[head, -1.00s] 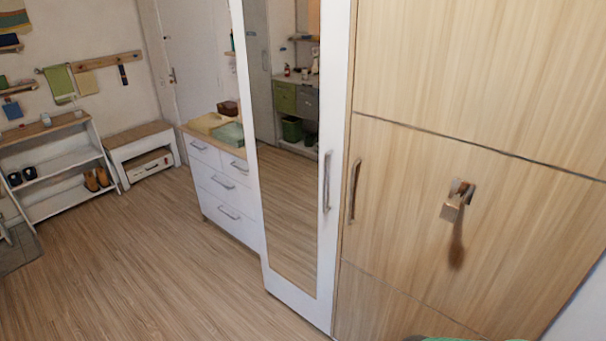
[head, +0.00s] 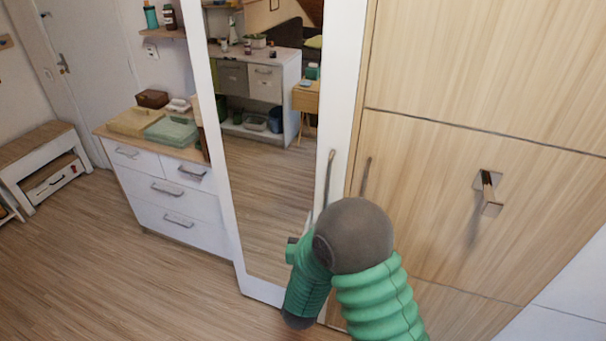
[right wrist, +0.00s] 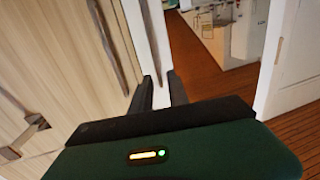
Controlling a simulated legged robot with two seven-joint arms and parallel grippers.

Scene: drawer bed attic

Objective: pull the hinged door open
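A tall door with a mirror (head: 265,160) in a white frame stands in the middle of the head view and looks closed. Its slim vertical grey handle (head: 328,175) is on the right side of the frame, partly covered by my right arm. A light wood door panel (head: 430,190) with its own vertical handle (head: 366,175) is just to the right. In the right wrist view my right gripper (right wrist: 161,88) has its two dark fingers apart, pointing at the white frame (right wrist: 158,40). I cannot tell whether the fingers touch a handle. My left gripper is not in view.
A square-based knob (head: 488,190) sticks out of the wood panel. A white dresser (head: 175,200) with boxes on top stands left of the mirror door. A bench (head: 40,165) is at the far left. The wood floor (head: 120,280) before them is clear.

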